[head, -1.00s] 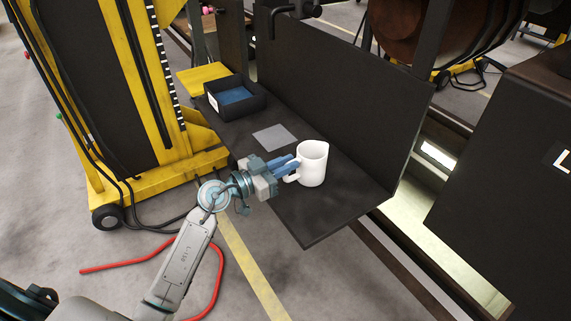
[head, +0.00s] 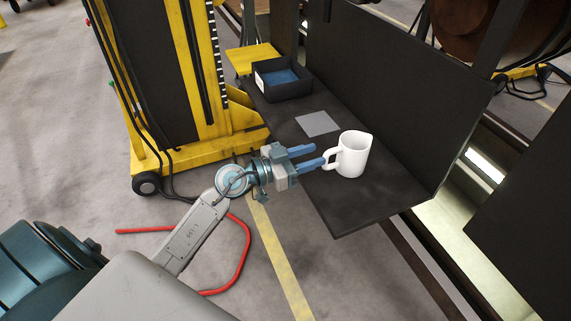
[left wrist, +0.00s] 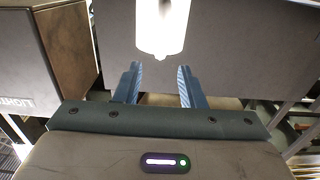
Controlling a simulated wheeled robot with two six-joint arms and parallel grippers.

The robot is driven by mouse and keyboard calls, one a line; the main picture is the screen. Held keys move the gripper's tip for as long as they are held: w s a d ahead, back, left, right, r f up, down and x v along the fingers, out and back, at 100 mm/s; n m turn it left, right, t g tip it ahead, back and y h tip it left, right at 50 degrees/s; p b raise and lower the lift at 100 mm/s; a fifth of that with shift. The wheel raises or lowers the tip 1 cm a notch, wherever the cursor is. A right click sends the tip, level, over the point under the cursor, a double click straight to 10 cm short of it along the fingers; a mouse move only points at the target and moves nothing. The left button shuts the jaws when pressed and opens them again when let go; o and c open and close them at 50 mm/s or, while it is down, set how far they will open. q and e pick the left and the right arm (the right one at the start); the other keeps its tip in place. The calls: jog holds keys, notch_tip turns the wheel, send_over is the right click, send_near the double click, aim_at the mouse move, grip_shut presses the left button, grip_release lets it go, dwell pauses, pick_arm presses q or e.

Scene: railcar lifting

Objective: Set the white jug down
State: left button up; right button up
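The white jug (head: 355,156) stands upright on the dark shelf (head: 385,205), with its handle toward my left gripper. It appears to rest on the surface. My left gripper (head: 318,156) is open, its two blue fingers spread apart. The lower fingertip is close to the handle; I cannot tell whether it touches. In the left wrist view the jug (left wrist: 160,27) is a bright white shape beyond the open left gripper (left wrist: 158,76), with nothing held between the fingers. A grey square patch (head: 317,123) lies on the shelf behind the jug. My right gripper is not in view.
A black bin with blue inside (head: 282,80) sits at the far end of the shelf. A dark upright panel (head: 400,95) closes the shelf's back. A yellow lift frame (head: 205,135) stands to the left. Bare shelf lies in front of the jug.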

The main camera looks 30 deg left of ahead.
pick_arm(q)
jog(key=b+v, duration=0.1)
jog(key=v, duration=0.6)
jog(key=shift+s, duration=0.15)
